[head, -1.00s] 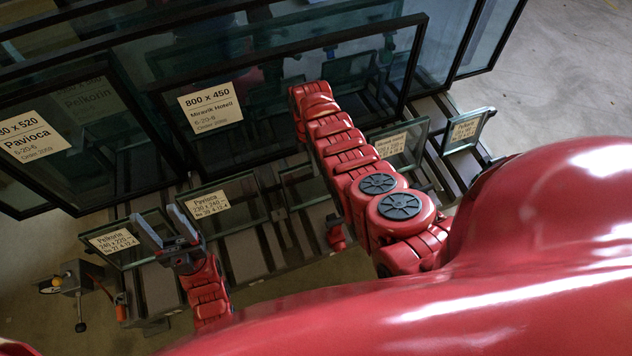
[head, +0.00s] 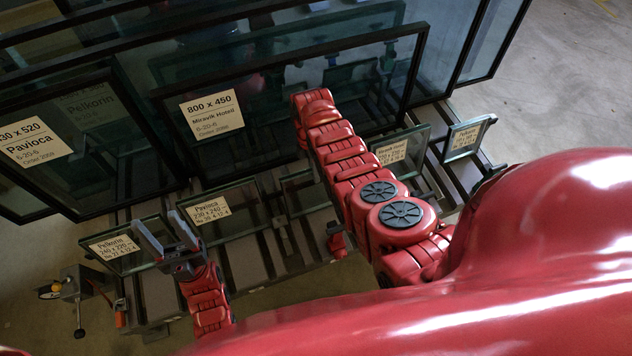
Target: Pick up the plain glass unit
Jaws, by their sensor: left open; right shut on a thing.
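A small glass unit without a readable label (head: 303,190), which looks like the plain one, stands in the front row, left of my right arm. Its right part is hidden by that arm. My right gripper (head: 334,226) is mostly hidden beneath the arm; a bit of its red wrist shows. It is shut at the unit's lower right side, but the contact is not visible. My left gripper (head: 155,219) is open and empty, its two grey fingers in front of the labelled Pelkorin unit (head: 122,262); whether they touch it I cannot tell.
A labelled Pavioca unit (head: 238,222) stands between the grippers. Large dark-framed panes, one marked 800 x 450 (head: 250,130), stand close behind. Two small labelled units (head: 405,150) (head: 463,150) are right of my arm. A lever device (head: 76,292) is at lower left. Floor is free at upper right.

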